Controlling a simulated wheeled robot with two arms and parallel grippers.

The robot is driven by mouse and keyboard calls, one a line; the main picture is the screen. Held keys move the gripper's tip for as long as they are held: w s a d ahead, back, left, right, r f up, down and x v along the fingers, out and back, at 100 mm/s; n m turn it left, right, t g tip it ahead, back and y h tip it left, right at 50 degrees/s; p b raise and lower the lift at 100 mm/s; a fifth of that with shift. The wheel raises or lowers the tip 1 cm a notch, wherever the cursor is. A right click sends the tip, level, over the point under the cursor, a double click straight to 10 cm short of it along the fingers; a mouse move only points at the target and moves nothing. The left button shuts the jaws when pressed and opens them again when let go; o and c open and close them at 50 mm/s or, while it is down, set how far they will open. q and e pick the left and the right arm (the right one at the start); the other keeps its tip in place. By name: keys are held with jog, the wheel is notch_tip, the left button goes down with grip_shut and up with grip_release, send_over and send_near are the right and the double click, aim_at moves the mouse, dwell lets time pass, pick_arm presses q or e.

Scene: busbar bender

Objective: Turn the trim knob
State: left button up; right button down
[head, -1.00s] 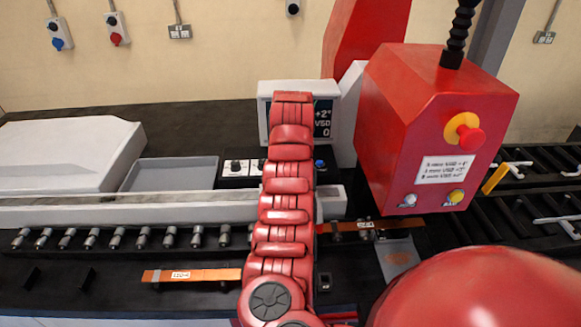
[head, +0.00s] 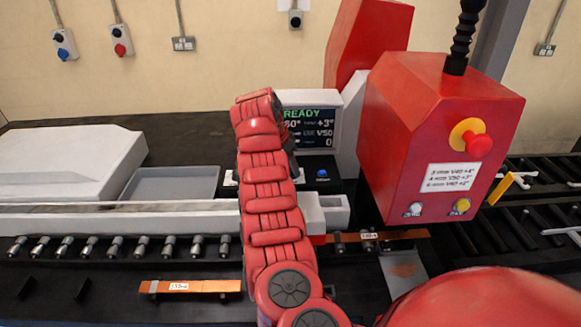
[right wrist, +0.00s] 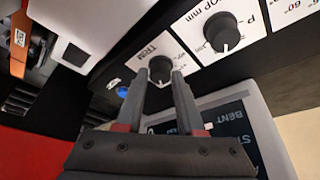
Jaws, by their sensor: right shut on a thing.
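The trim knob (right wrist: 159,67) is a small black knob with a white pointer on a white plate marked TRIM in the right wrist view. My right gripper (right wrist: 162,78) is shut on it, a dark finger on each side. In the head view my red right arm hides the knob and the gripper's fingers. My left gripper is in neither view.
A larger black knob (right wrist: 222,32) sits beside the trim knob. A blue button (head: 322,174) is right of my arm. The red box (head: 432,130) has a red stop button (head: 478,145) and a settings label (head: 450,177). A copper bar (head: 190,287) lies in front.

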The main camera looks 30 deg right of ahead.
jog(key=shift+m, duration=0.5)
jog(key=shift+f, duration=0.1)
jog(key=c, duration=0.5)
grip_release()
